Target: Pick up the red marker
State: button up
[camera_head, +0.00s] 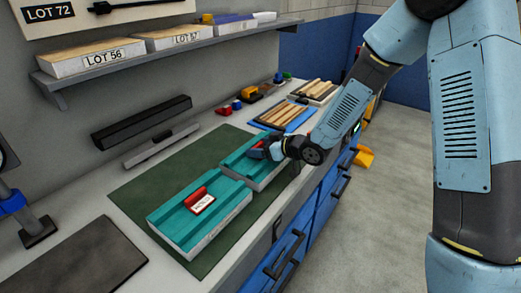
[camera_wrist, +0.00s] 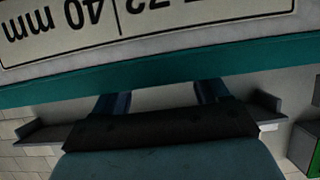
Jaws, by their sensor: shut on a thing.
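My gripper (camera_head: 268,148) is low over the far teal panel (camera_head: 236,166). It is shut on a small piece, of which only a hint of red shows between the fingers in the head view. The fingertips are mostly hidden. In the wrist view, my dark blue fingers (camera_wrist: 162,100) reach behind the teal edge (camera_wrist: 262,58) of a panel. A red marker (camera_head: 195,195) with a white tag (camera_head: 203,205) lies on the near teal panel (camera_head: 222,207), apart from my gripper.
Both panels rest on a dark green mat (camera_head: 140,180) on the bench. Small coloured pieces stand near the wall. A shelf (camera_head: 110,75) with lot-labelled boxes hangs above. Blue drawers (camera_head: 290,250) with handles are below.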

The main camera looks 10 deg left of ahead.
jog(key=r, duration=0.3)
jog(key=shift+s+d+r, duration=0.1)
jog(key=shift+d+r, duration=0.2)
jog(key=shift+r, duration=0.1)
jog(key=s+d+r, duration=0.7)
jog(key=d+r, duration=0.2)
jog(key=d, duration=0.2)
jog(key=w+d+f+m+t+h, duration=0.8)
jog(key=w+d+f+m, duration=0.2)
jog(key=w+d+f, duration=0.75)
jog(key=w+d+f+m+h, duration=0.35)
jog(key=d+f, duration=0.25)
jog(key=d, duration=0.4)
jog(key=s+f, duration=0.7)
jog(key=shift+d+f+t+h, duration=0.3)
jog(key=shift+d+f+h, duration=0.05)
jog(key=shift+h, duration=0.1)
